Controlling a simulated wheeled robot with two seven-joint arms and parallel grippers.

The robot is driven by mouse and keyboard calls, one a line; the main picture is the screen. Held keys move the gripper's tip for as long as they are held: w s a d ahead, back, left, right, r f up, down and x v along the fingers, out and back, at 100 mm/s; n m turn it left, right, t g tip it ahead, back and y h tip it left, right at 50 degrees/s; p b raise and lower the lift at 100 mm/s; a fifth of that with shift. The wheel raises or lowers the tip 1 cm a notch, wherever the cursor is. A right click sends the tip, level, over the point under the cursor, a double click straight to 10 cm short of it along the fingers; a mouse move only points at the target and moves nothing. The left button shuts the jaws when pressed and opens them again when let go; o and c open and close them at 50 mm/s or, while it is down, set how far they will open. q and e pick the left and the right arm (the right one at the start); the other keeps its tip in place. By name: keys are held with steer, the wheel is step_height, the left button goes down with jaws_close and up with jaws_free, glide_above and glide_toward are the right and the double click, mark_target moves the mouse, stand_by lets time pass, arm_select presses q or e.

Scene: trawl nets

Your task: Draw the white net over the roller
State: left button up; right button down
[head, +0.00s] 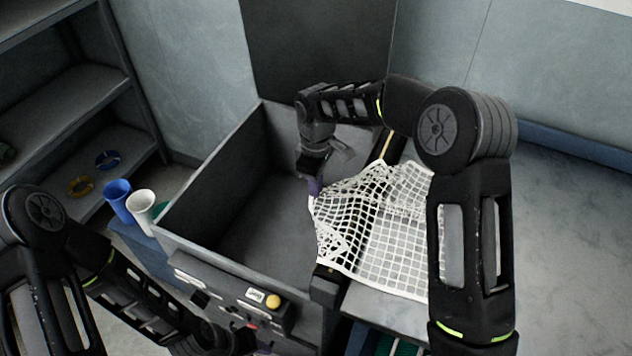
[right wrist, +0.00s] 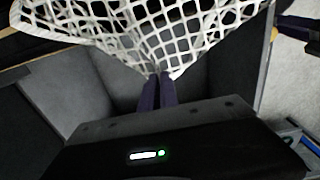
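The deep dark bin (head: 200,175) looks empty. Its front carries a control box with a yellow button (head: 273,301). A blue cup (head: 118,198) and a white cup (head: 141,204) stand at its left. Shelves (head: 75,100) hold a yellow and a blue ring.

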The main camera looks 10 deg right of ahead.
step_height(320, 180, down, 2)
steer(key=shift+f+b, duration=0.15)
steer(key=shift+b, duration=0.35)
steer(key=c, duration=0.9)
jaws_free()
steer(key=shift+c, duration=0.2)
steer(key=shift+o, duration=0.5)
steer(key=o, duration=0.6)
steer(key=shift+c, duration=0.2)
step_height(320, 180, up, 6)
steer(key=p, duration=0.3)
steer(key=shift+f+p, duration=0.2)
steer(key=shift+p, duration=0.1)
